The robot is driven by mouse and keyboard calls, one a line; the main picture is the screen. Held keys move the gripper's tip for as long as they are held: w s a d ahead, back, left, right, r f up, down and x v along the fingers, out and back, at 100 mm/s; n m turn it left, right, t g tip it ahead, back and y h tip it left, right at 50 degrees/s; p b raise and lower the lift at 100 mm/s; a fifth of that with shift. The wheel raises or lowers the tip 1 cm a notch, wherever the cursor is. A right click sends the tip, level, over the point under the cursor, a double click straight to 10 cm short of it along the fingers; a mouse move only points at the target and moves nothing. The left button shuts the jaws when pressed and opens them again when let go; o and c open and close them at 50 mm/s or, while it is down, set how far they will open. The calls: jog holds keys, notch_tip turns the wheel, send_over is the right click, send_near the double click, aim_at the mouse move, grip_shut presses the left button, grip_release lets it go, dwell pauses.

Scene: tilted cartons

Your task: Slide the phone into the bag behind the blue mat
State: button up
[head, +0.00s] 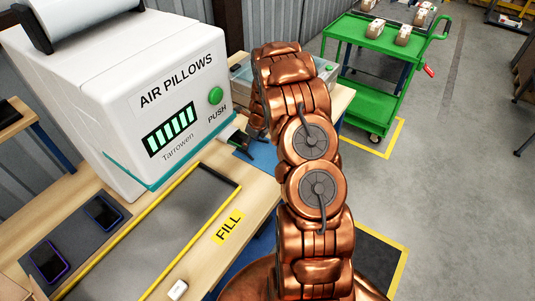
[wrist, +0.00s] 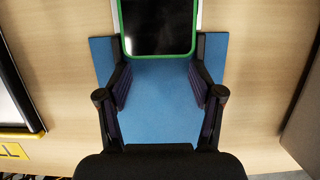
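A phone with a black screen and a green case (wrist: 158,54) is at the top of the wrist view, its far end cut off. My gripper (wrist: 160,60) has one finger along each side edge of it and appears shut on it. The blue mat (wrist: 160,100) lies below, between and around the fingers. A pale strip (wrist: 200,14) shows beside and behind the phone, probably the bag; its mouth is hidden. In the head view my gripper (head: 238,140) is low over the blue mat (head: 263,154), partly hidden by my arm.
The white air pillow machine (head: 150,90) stands close left of my gripper. Two other phones (head: 103,212) (head: 48,262) lie on a grey mat at left. A clear-lidded box (head: 300,75) is behind my arm; a green cart (head: 370,70) stands beyond.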

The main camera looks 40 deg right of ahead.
jog(key=shift+s+d+f, duration=0.1)
jog(key=shift+s+d, duration=0.05)
jog(key=shift+s, duration=0.4)
notch_tip(320, 180, up, 8)
dwell(0.6)
dwell(0.5)
